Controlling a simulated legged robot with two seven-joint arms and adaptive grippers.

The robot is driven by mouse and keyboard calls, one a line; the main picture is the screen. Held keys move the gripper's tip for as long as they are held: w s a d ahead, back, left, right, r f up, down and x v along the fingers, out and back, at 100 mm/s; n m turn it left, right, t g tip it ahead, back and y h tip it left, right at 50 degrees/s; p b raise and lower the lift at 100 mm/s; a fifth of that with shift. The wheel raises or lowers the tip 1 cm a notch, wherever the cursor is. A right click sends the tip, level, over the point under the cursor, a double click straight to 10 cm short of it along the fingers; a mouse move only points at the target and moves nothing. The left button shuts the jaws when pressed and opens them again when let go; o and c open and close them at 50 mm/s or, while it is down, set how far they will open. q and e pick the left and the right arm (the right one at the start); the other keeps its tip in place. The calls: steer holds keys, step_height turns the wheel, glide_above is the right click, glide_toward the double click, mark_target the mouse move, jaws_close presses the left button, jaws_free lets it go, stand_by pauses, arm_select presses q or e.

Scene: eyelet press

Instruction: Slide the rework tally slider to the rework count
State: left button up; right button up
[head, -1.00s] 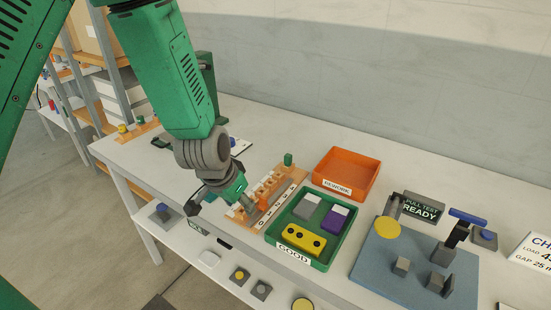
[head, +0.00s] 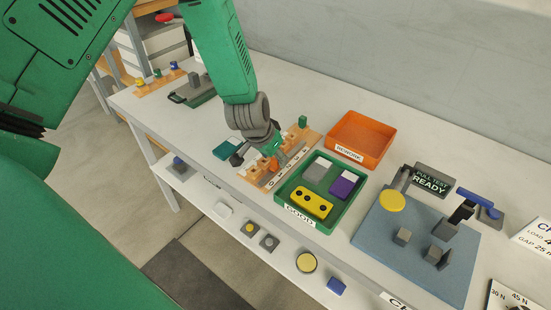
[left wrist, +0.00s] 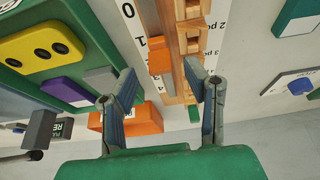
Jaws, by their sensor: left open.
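The tally rack (head: 310,137) is a tan board with a numbered white strip, left of the trays in the head view. In the left wrist view an orange slider block (left wrist: 159,55) sits on it close beside the printed 1; its exact setting is unclear. My left gripper (head: 276,160) hangs low over the rack and hides part of it. In the left wrist view its fingers (left wrist: 160,70) are apart, one on each side of the orange block, with no clear contact. The orange REWORK tray (head: 361,138) looks empty. My right gripper is not in view.
A green GOOD tray (head: 287,196) holds a yellow, a purple and a grey block right beside the rack. A green block (head: 303,121) stands at the rack's far end. A blue mat (head: 375,255) with a pull-test fixture lies to the right.

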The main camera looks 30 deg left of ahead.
arm_select(q)
steer(key=shift+x, duration=0.8)
steer(key=shift+f, duration=0.15)
steer(key=shift+a, duration=0.1)
steer(key=shift+a, duration=0.1)
jaws_close()
